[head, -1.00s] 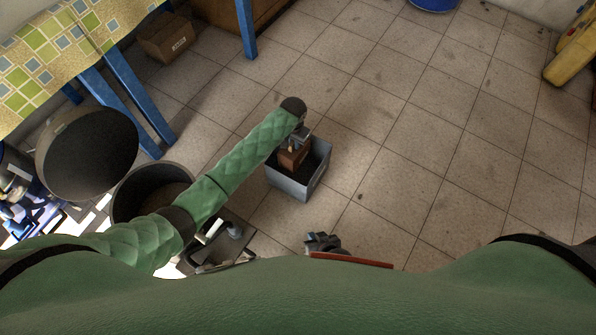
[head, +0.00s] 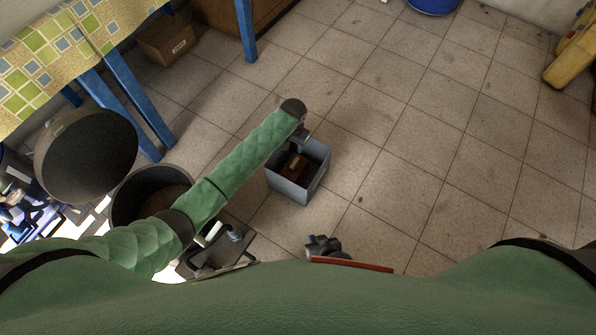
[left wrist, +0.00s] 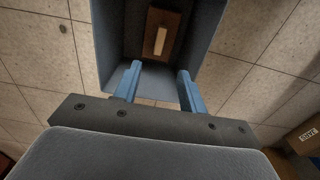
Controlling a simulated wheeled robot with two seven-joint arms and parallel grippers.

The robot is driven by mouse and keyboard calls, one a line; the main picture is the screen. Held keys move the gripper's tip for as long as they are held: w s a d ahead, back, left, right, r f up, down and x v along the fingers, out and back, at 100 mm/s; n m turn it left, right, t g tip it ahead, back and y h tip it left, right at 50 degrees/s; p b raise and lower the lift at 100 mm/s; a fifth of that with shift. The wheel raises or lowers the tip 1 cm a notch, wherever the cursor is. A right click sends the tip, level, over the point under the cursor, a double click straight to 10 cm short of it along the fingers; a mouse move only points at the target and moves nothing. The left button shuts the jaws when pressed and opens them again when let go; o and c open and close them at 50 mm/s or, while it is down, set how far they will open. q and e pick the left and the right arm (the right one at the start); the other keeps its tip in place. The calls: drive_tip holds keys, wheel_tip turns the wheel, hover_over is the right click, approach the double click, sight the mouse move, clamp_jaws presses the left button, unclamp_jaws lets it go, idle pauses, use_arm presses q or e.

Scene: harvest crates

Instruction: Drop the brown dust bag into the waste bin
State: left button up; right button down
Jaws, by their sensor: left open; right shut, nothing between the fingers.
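The grey-blue waste bin (head: 291,191) stands on the tiled floor near the middle of the head view. The brown dust bag (head: 294,166) lies inside it; in the left wrist view the bag (left wrist: 174,37) shows a pale strip, lies at the bottom of the bin (left wrist: 107,45) and is apart from my fingers. My left gripper (head: 300,144) is over the bin, partly hidden by its own arm. Its two blue fingers (left wrist: 159,80) are spread and empty at the bin's near side. My right gripper (head: 322,246) is low by my front edge, shut and empty.
A dark round drum (head: 150,190) and a round dark lid (head: 86,153) are at the left. A table with blue legs (head: 140,105) and a patterned cloth is at the upper left, with a cardboard box (head: 166,40) behind.

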use_arm(q)
wheel_tip(320, 180, up, 7)
drive_tip(key=shift+p, duration=0.45)
drive_tip(key=shift+f, duration=0.15)
